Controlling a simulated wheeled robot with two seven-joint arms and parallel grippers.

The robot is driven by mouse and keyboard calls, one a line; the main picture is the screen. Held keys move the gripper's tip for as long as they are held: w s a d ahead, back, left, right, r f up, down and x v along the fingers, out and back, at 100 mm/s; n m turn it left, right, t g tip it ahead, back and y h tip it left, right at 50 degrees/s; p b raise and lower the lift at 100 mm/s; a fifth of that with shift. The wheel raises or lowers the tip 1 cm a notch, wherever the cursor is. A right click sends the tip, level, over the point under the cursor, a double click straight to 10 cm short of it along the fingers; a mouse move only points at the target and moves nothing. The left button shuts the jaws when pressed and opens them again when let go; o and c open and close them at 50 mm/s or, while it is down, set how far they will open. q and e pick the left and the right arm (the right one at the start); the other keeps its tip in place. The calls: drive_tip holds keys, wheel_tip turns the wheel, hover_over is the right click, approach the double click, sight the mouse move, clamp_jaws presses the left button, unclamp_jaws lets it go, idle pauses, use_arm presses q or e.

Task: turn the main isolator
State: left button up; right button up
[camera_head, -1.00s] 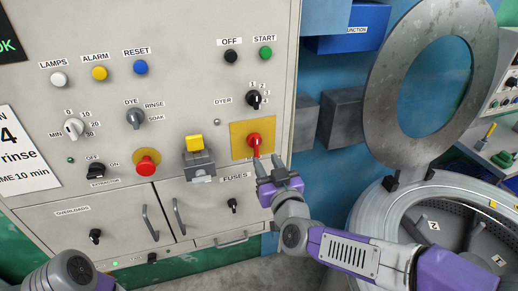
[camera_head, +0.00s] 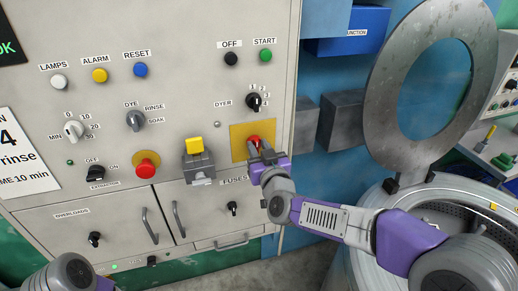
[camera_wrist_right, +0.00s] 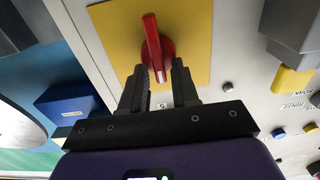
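The main isolator is a red handle (camera_head: 255,140) on a yellow plate (camera_head: 238,137), at the lower right of the grey panel. In the right wrist view the red handle (camera_wrist_right: 152,40) stands nearly upright in the picture on its yellow plate (camera_wrist_right: 113,28). My right gripper (camera_head: 260,150) is at the handle and partly hides it in the head view. In the wrist view its two fingers (camera_wrist_right: 159,75) are apart, one on each side of the handle's lower end, with visible gaps. My left arm shows at the bottom left, but its gripper is out of view.
A grey switch box with a yellow top (camera_head: 195,147) sits just left of the plate. A red mushroom button (camera_head: 146,164) and the DYER selector (camera_head: 253,101) are nearby. A drum with a raised round lid (camera_head: 385,75) stands at the right.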

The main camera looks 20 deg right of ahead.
clamp_jaws()
drive_tip(key=m+b, duration=0.3)
drive_tip(key=shift+d+f+m+b, duration=0.2)
drive_tip(key=shift+m+b, duration=0.15)
drive_tip(key=shift+m, duration=0.05)
drive_tip(key=m+b, duration=0.3)
drive_tip(key=m, duration=0.1)
drive_tip(key=m+b, duration=0.3)
drive_tip(key=m, duration=0.2)
drive_tip(key=m+b, duration=0.2)
drive_tip(key=m, duration=0.3)
drive_tip(key=shift+d+f+b, duration=0.35)
drive_tip(key=shift+f+b, duration=0.05)
